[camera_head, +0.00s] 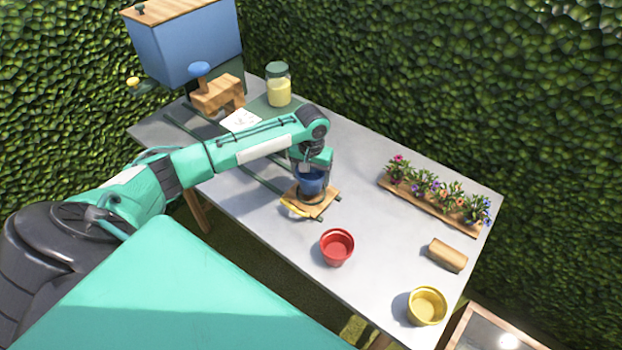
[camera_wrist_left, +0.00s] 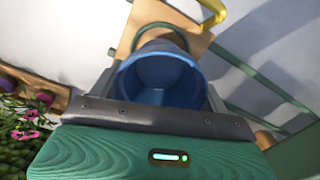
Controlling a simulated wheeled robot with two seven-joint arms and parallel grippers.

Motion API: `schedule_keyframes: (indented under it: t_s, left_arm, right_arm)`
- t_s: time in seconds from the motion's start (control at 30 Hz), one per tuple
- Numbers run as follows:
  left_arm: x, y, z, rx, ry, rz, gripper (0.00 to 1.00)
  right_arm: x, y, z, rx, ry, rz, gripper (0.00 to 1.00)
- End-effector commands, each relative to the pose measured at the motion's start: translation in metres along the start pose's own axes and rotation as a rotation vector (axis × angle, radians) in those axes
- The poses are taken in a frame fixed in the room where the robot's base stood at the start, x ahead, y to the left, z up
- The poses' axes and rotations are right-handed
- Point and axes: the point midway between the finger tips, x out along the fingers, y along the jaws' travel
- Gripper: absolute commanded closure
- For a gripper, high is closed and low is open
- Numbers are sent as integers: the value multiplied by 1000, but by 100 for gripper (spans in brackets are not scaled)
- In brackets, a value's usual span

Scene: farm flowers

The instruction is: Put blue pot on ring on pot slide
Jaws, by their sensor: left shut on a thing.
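My left gripper (camera_head: 310,172) is shut on the blue pot (camera_head: 309,184), which is upright and empty. The pot is at the wooden plate of the pot slide (camera_head: 318,207), at the near end of its dark rails. A dark ring shows around or just below the pot's base; I cannot tell whether the pot is seated in it. In the left wrist view the blue pot (camera_wrist_left: 160,78) is between the fingers, with the wooden plate (camera_wrist_left: 192,35) and a yellow handle (camera_wrist_left: 213,12) beyond it. My right gripper is not in view.
A red pot (camera_head: 337,247) and a yellow pot (camera_head: 427,306) stand on the grey table (camera_head: 380,250). A flower rack (camera_head: 430,205) and a wooden block (camera_head: 447,255) are at the right. A jar (camera_head: 278,85) and a blue box (camera_head: 185,45) are at the back.

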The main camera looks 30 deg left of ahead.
Motion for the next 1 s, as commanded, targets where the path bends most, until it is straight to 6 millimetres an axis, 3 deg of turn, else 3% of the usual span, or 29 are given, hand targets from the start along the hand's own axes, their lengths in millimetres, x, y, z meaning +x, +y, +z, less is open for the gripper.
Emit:
schedule_keyframes:
  t_s: [0.2,0.57,0.6,0.7,1.0]
  left_arm:
    - [26,0,0,-2,-2,0,46]
    - [30,0,0,-1,-1,0,46]
    - [31,0,0,-1,-1,0,21]
    - [31,0,0,-1,-1,0,1]
    - [30,0,0,-1,0,0,1]
  right_arm:
    - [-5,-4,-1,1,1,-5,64]
    - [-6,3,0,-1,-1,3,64]
    - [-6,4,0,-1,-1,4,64]
    - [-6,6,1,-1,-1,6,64]
    - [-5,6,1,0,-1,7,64]
